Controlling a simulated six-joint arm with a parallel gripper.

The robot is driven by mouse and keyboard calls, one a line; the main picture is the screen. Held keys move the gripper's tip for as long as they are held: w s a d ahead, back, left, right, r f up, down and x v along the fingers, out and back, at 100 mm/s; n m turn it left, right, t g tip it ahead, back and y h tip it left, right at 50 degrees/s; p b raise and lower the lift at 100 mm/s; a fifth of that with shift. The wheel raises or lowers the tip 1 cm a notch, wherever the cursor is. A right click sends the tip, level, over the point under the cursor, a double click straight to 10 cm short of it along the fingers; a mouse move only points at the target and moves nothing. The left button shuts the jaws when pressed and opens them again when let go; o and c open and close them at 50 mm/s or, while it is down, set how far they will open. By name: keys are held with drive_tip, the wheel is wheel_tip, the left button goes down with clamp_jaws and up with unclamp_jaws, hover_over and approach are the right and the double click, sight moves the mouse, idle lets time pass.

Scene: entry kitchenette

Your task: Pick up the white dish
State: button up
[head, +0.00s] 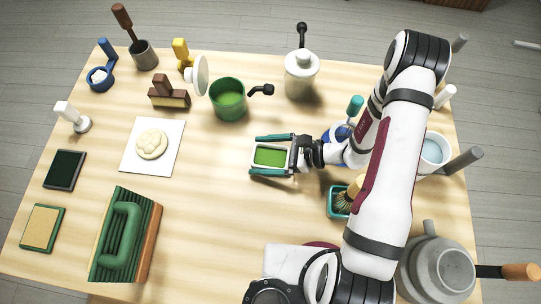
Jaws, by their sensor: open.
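A small rectangular white dish (252,161) with a flat green filling sits on the wooden table near the middle of the head view. My gripper (268,155) is around it, coming from the right. One teal finger lies along the dish's far side and the other along its near side. The fingers are open. I cannot tell whether either finger touches the dish. The dish's right end is close to the gripper's palm and partly hidden there.
A green mug (229,100) and a white lidded jar (301,76) stand behind my gripper. A teal container with a brush (341,200) is to the right, near my arm. A white square board with a round bun-like piece (151,145) lies left. Table between board and dish is clear.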

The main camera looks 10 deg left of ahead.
sight(263, 158)
drive_tip(key=c, duration=1.3)
drive_tip(key=shift+o, duration=0.2)
wheel_tip(263, 158, up, 4)
drive_tip(key=shift+r, duration=0.25)
drive_tip(key=r+v, duration=0.1)
drive_tip(key=v, duration=1.2)
drive_tip(key=shift+r, duration=0.25)
drive_tip(key=shift+w+a, duration=0.15)
drive_tip(key=shift+a, duration=0.05)
drive_tip(key=w+a+r, duration=0.2)
drive_tip(key=w+a, duration=0.2)
drive_tip(key=w, duration=0.3)
drive_tip(key=w+a+r+h, duration=0.1)
drive_tip(key=w+a+r, duration=0.2)
drive_tip(key=w, duration=0.4)
drive_tip(key=w+a+r, duration=0.3)
drive_tip(key=w+a, duration=0.2)
drive_tip(key=w, duration=0.2)
drive_tip(key=shift+w+a+n, duration=0.3)
drive_tip(key=shift+w+a, duration=0.1)
